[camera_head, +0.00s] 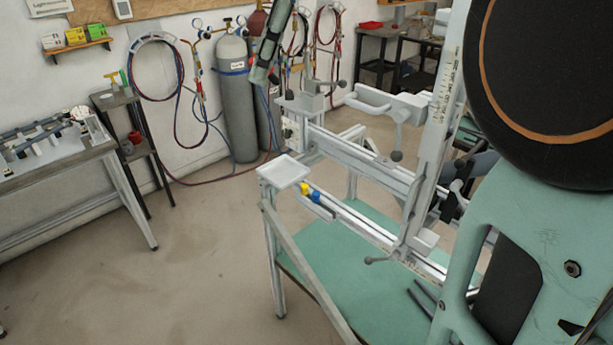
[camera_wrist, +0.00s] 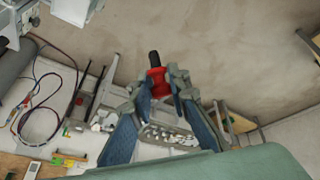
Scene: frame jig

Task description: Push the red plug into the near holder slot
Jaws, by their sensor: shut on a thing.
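In the wrist view my gripper (camera_wrist: 163,82) is shut on the red plug (camera_wrist: 156,84). The plug's dark end (camera_wrist: 154,58) sticks out past the fingertips, with floor behind it. In the head view I cannot clearly make out the red plug or the fingertips. A yellow plug (camera_head: 305,187) and a blue plug (camera_head: 315,196) sit side by side on the light rail of the frame jig (camera_head: 360,227), near its left end. The holder slots are too small to tell apart. The held plug is apart from any holder in the wrist view.
A pale square plate (camera_head: 284,171) tops the jig's left corner. Clamps with dark knobs (camera_head: 396,155) stick up along the jig. A workbench (camera_head: 60,165) stands at the left, and gas cylinders (camera_head: 236,95) stand by the wall. The floor between is clear.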

